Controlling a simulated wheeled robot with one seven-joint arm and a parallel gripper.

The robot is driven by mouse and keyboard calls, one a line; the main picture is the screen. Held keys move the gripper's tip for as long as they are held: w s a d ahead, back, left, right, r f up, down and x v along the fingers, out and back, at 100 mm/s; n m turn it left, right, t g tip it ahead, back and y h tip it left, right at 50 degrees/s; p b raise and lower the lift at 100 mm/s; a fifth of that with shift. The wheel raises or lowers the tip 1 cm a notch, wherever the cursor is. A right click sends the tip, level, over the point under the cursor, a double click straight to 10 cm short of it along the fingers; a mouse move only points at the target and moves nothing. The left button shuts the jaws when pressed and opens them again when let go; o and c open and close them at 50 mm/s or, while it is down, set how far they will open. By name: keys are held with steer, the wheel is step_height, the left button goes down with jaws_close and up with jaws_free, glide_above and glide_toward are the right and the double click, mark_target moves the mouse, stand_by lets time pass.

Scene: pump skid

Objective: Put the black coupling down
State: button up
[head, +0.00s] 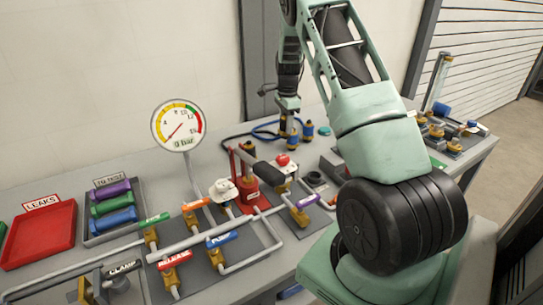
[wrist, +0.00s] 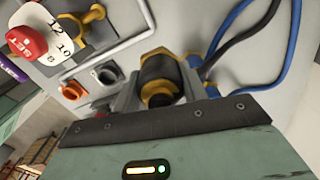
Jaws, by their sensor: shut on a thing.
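My gripper (head: 288,104) is at the back of the bench, pointing down. In the wrist view my gripper (wrist: 160,88) is shut on the black coupling (wrist: 158,68), which has yellow-gold parts. The coupling sits between the two grey fingers. In the head view the held coupling is small and hard to tell apart from the gripper. I cannot tell whether it touches the bench. Blue-and-yellow couplings (head: 308,130) stand beside my gripper, to its right.
Blue hoses (wrist: 262,50) run close beside my gripper. A red SET knob (wrist: 27,40) shows at upper left. The pipe skid with a pressure gauge (head: 177,125) stands in front. A red LEAKS tray (head: 40,235) and a rack of coloured cylinders (head: 112,208) lie at left.

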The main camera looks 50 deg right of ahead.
steer(key=w, duration=0.7)
steer(key=f+p, duration=0.1)
steer(key=f, duration=0.5)
steer(key=f+p, duration=0.1)
steer(key=f, duration=0.2)
steer(key=shift+w+a+p, duration=0.2)
steer(key=shift+a+p, duration=0.15)
steer(key=shift+a, duration=0.05)
steer(key=shift+f, duration=0.4)
steer(key=shift+f, duration=0.25)
steer(key=o, duration=1.1)
steer(key=shift+r, duration=0.15)
